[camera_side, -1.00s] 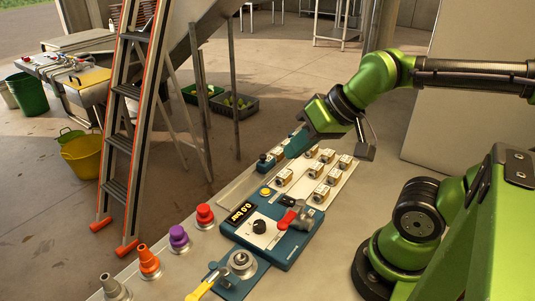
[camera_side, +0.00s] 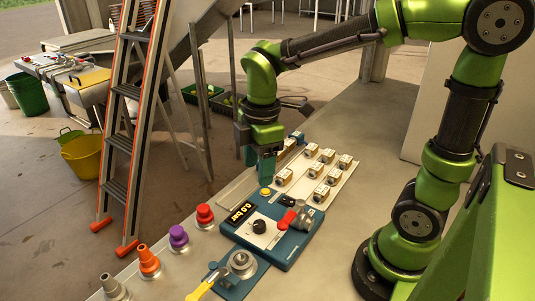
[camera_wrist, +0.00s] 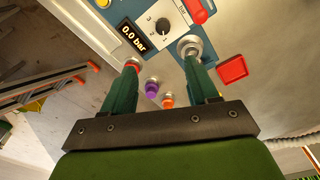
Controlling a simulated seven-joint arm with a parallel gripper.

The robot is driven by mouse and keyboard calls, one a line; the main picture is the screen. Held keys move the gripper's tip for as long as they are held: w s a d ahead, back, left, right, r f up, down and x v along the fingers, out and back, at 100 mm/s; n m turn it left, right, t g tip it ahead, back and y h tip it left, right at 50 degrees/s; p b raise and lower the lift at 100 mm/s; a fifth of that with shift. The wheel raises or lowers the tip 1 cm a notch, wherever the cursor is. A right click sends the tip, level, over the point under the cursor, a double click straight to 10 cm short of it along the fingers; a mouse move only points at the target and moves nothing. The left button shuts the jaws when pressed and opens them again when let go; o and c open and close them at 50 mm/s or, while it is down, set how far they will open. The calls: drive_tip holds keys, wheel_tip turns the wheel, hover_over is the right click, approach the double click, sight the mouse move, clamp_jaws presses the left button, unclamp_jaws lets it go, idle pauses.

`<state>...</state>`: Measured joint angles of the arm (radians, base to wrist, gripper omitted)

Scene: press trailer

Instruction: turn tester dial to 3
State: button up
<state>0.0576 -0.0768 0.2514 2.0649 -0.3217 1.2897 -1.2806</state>
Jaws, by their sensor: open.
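The tester (camera_side: 290,250) is a blue box on the bench with a white dial plate and a display reading 0.0 bar. Its black dial knob (camera_side: 259,227) sits in the middle of the plate. In the wrist view the knob (camera_wrist: 163,24) is near the top, with small numbers around it; its exact setting is too small to tell. My gripper (camera_side: 263,181) points down above the far end of the tester, apart from the knob. In the wrist view my gripper (camera_wrist: 161,64) has its two green fingers spread with nothing held between them.
A red-handled valve (camera_side: 288,219) and a yellow button (camera_side: 265,192) are on the tester. Red (camera_side: 204,216), purple (camera_side: 179,238) and orange (camera_side: 148,262) fittings stand along the bench's left side. A white tray (camera_side: 345,178) of small boxed parts lies behind. A ladder (camera_side: 130,130) stands left.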

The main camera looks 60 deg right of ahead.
sight(259, 223)
wheel_tip(259, 223, down, 16)
drive_tip(key=n, duration=0.5)
drive_tip(key=shift+a+f+g, duration=0.1)
drive_tip(key=shift+g, duration=0.2)
drive_tip(key=c, duration=1)
drive_tip(key=shift+c, duration=0.2)
